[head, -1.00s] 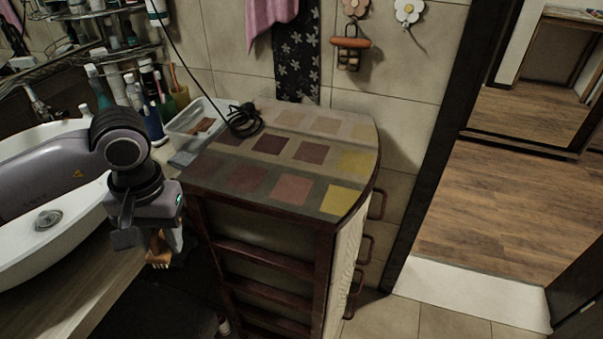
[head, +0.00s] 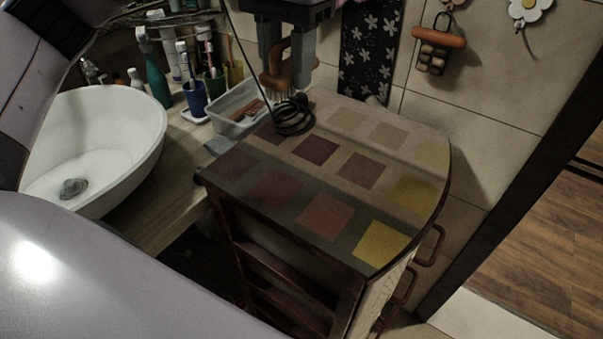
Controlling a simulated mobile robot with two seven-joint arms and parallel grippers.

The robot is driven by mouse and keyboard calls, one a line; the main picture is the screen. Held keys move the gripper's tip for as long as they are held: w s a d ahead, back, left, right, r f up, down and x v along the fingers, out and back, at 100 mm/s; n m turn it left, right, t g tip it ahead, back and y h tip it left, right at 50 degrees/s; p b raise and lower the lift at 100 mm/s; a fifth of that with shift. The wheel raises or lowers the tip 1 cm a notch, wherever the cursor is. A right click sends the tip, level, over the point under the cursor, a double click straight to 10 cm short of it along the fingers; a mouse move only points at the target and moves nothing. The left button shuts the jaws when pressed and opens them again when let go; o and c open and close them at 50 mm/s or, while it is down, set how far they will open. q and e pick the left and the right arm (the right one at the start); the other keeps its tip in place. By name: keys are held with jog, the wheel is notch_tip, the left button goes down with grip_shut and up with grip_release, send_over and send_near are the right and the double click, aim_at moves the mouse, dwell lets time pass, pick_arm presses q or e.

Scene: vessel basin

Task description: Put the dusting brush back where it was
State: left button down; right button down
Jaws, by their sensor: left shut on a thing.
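My left gripper (head: 290,45) is at the top middle of the head view, pointing down above the back of the cabinet. It is shut on the dusting brush (head: 283,70), which has an orange-brown wooden body and pale bristles pointing down. The fingers hide part of the brush. The bristles are just above or behind a coil of black cable (head: 293,115) on the cabinet top (head: 325,178); I cannot tell whether they touch. My right gripper is not in view.
The cabinet top has coloured squares and is mostly clear. A clear plastic box (head: 236,118) stands at its left, near cups with toothbrushes (head: 213,85) and a white basin (head: 110,140). An orange-topped hanging item (head: 438,40) is on the wall at right.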

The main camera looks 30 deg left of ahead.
pick_arm(q)
notch_tip(320, 180, down, 15)
jog(key=shift+s+r+b, duration=0.1)
jog(key=shift+s+b, duration=0.05)
jog(key=shift+b, duration=0.9)
jog(key=shift+f, duration=2.35)
jog(key=shift+f, duration=0.1)
jog(key=shift+f, duration=0.1)
jog(key=c, duration=0.7)
grip_release()
